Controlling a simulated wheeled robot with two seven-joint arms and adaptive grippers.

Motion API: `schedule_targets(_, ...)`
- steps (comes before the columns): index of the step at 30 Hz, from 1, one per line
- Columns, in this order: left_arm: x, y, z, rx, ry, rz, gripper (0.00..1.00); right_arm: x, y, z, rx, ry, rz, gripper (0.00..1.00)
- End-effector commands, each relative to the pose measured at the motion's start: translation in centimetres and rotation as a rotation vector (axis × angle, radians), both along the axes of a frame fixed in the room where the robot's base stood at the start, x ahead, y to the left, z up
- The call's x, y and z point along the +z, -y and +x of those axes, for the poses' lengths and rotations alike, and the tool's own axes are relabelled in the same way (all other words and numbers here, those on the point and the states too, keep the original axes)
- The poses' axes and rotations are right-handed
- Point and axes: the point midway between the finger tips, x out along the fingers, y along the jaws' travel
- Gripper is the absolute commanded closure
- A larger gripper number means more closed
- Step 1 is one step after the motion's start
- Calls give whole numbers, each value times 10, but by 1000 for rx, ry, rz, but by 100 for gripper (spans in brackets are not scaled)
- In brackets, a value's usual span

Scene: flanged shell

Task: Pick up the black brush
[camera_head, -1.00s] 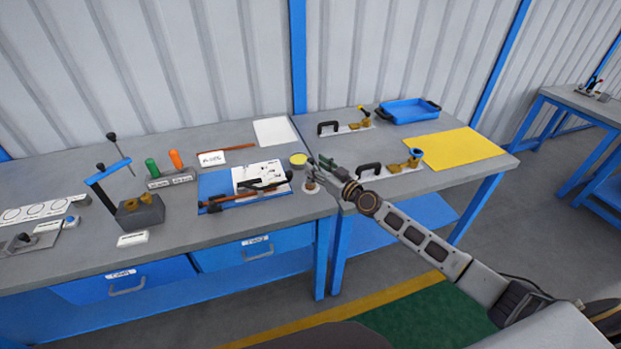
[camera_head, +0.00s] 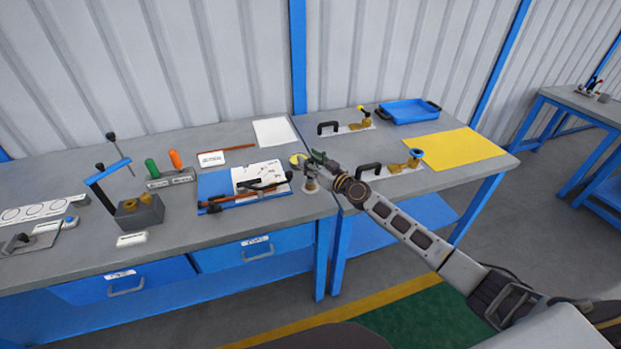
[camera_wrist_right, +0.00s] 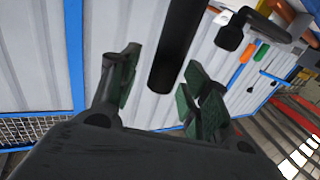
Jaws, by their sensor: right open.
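A black brush-like object (camera_head: 265,184) lies on the blue mat and white sheet in the head view; I cannot tell for sure that it is the brush. My right gripper (camera_head: 311,161) is open, to the right of the mat and over the inner end of the bench. In the right wrist view a dark cylinder (camera_wrist_right: 178,45) comes down from the top edge into the gap between the green-padded fingers of this gripper (camera_wrist_right: 160,95). Its upper end is out of frame, and contact is not clear. My left gripper is out of view.
A yellow-topped round container (camera_head: 296,160) is close beside the right gripper. A small brown piece on a white disc (camera_head: 311,186) is below it. A black-handled fixture (camera_head: 369,169) stands to the right. A blue tray (camera_head: 408,110) and yellow sheet (camera_head: 450,145) lie farther right.

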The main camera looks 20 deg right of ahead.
Motion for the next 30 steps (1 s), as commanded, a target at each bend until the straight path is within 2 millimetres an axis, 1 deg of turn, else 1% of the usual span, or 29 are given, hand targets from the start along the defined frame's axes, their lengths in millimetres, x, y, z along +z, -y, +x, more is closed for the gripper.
schedule_targets(3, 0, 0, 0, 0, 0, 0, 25, 0, 0, 0, 0, 0, 0, 54)
schedule_targets(14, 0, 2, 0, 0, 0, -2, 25, 0, 0, 0, 0, 0, 0, 100)
schedule_targets(25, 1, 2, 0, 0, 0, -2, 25, 1, 0, 0, 0, 0, 0, 100)
schedule_targets(30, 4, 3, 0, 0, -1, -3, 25, 5, 0, 0, -1, 1, 0, 100)
